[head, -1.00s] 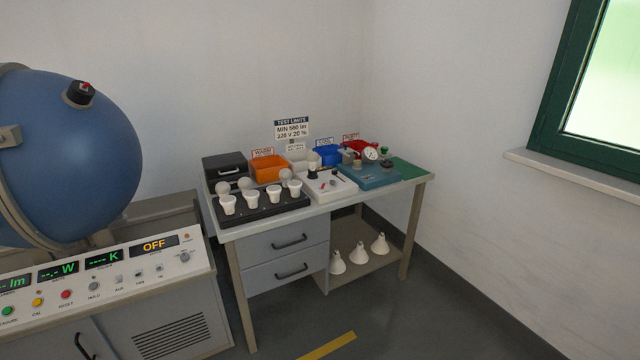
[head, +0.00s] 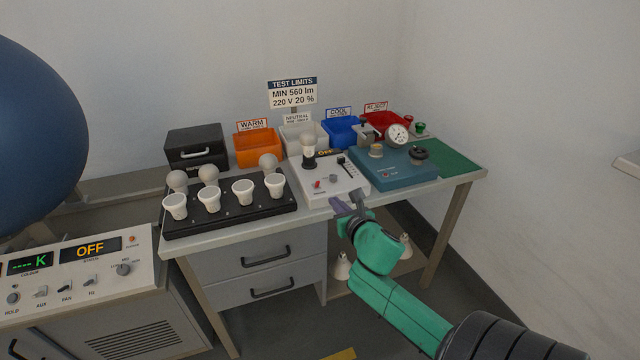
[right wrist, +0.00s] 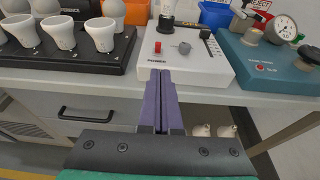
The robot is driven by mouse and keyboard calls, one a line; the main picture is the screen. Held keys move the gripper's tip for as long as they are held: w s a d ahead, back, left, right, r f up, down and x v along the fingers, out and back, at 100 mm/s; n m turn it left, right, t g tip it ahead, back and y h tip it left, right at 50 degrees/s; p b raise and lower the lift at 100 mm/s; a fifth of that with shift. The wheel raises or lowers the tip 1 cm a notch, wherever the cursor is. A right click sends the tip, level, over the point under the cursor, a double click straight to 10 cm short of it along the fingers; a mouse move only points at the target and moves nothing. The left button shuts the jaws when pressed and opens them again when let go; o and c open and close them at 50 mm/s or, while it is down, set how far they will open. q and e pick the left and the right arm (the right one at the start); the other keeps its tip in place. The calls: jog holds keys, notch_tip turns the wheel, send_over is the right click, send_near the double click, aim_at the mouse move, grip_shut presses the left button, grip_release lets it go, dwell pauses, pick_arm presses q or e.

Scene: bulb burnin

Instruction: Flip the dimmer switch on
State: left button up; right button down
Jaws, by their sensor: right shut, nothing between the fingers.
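The dimmer box (head: 318,197) is a white unit near the front edge of the table. It has a small red switch (head: 317,185), a grey knob (head: 333,179), a slider and a bulb (head: 307,144) in a dark socket at its back. In the right wrist view the red switch (right wrist: 158,47) is at the box's left front, beside the knob (right wrist: 184,48). My right gripper (head: 347,200) is shut and empty, just in front of the box's front edge. In the right wrist view its fingers (right wrist: 161,75) point toward the red switch, apart from it. My left gripper is not in view.
A black rack (head: 228,211) with white sockets and bulbs stands left of the box. A teal gauge device (head: 400,175) stands right. Sorting bins, including an orange one (head: 258,145), line the back. A console (head: 80,285) is at lower left.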

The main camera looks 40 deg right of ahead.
jog(key=a, duration=0.1)
send_near(317, 186)
jog(key=x, duration=0.5)
jog(key=shift+w+d+f, duration=0.1)
jog(key=shift+w, duration=0.25)
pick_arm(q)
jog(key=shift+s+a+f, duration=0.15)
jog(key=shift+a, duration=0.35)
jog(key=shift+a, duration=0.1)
